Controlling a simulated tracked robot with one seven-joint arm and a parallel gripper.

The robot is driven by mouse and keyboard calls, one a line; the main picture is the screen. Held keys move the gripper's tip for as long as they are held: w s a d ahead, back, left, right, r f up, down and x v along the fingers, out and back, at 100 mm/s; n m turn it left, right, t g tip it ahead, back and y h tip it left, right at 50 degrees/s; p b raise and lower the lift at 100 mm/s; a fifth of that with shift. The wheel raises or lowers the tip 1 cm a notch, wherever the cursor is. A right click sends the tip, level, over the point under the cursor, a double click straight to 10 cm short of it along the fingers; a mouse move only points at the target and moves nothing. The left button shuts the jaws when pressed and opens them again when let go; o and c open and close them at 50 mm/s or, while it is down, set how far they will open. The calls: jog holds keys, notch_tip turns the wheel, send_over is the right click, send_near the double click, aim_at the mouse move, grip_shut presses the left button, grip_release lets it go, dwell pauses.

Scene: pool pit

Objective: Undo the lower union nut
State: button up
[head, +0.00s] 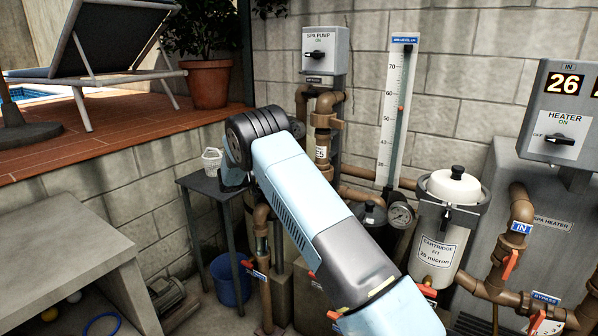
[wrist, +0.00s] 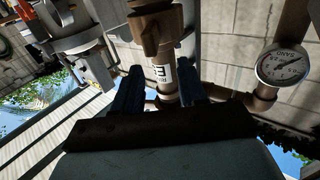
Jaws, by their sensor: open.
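My gripper (wrist: 157,82) is open in the wrist view, its two dark fingers apart with a brown pipe showing between them. The wrist picture looks upside down. A brown union nut with lugs (wrist: 150,30) is on that pipe at the top, just past the fingertips and apart from them. A white label (wrist: 160,72) lies on the pipe beside it. In the head view a brown union nut (head: 325,121) sits above the label (head: 321,153), and another brown fitting (head: 327,172) is just below it, partly behind my arm. My gripper is hidden there.
A pressure gauge (wrist: 283,65) is right of the fingers in the wrist view. In the head view, the spa pump switch box (head: 323,52), level scale (head: 395,105) and cartridge filter (head: 441,230) crowd the wall. A small table (head: 200,184) and blue bucket (head: 230,280) stand left.

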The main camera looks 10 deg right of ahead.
jog(key=a, duration=0.7)
jog(key=shift+s+a, duration=0.2)
jog(key=shift+s, duration=0.1)
jog(key=shift+r, duration=0.1)
